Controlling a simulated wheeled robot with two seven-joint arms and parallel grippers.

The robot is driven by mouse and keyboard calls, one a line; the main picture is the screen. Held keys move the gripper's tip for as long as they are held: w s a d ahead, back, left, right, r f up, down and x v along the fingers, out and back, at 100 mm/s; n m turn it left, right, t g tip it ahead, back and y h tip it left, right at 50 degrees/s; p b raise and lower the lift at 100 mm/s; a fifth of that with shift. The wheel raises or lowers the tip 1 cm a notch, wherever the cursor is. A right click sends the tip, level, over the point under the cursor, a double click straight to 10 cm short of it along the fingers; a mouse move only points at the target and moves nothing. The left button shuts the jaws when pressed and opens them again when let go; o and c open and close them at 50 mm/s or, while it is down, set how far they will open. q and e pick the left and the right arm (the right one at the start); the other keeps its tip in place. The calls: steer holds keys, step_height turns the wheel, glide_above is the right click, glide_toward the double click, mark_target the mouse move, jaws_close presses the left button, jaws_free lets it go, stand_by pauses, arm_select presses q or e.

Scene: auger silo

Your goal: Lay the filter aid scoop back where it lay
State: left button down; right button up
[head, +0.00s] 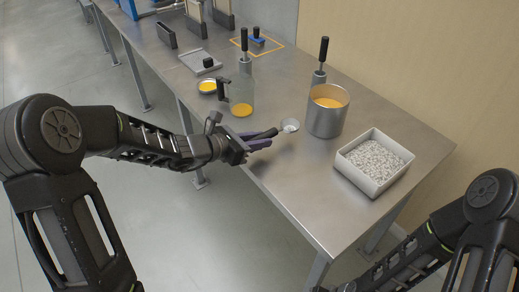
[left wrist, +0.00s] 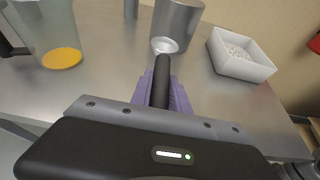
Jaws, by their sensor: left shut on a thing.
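The filter aid scoop has a black handle and a small metal bowl (head: 290,125). My left gripper (head: 258,141), with purple finger pads, is shut on its handle over the near edge of the table. In the left wrist view the handle (left wrist: 161,80) points away from the gripper and the bowl (left wrist: 165,45) lies beyond it, close to the steel pot. A pale patch shows in the bowl; I cannot tell if it is powder or shine. I cannot tell whether the bowl touches the table. A white box (head: 345,170) of whitish granules stands to the right.
The steel pot (head: 326,118) with orange contents stands just right of the bowl. A glass jug (head: 240,98) and a small dish (head: 207,87), both with yellow contents, stand left. Black-handled tools (head: 320,62) stand behind. Bare table (head: 310,195) lies in front of the box.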

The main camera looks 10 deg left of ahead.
mark_target(259, 156)
arm_select(q)
steer(key=shift+f, duration=1.8)
steer(key=shift+f+b, duration=0.2)
steer(key=shift+b, duration=0.15)
steer(key=c, duration=1.3)
jaws_free()
steer(key=shift+o, duration=0.2)
steer(key=shift+r, duration=0.15)
steer(key=shift+a+r, duration=0.1)
steer(key=v, duration=1.2)
steer(key=shift+p, duration=0.45)
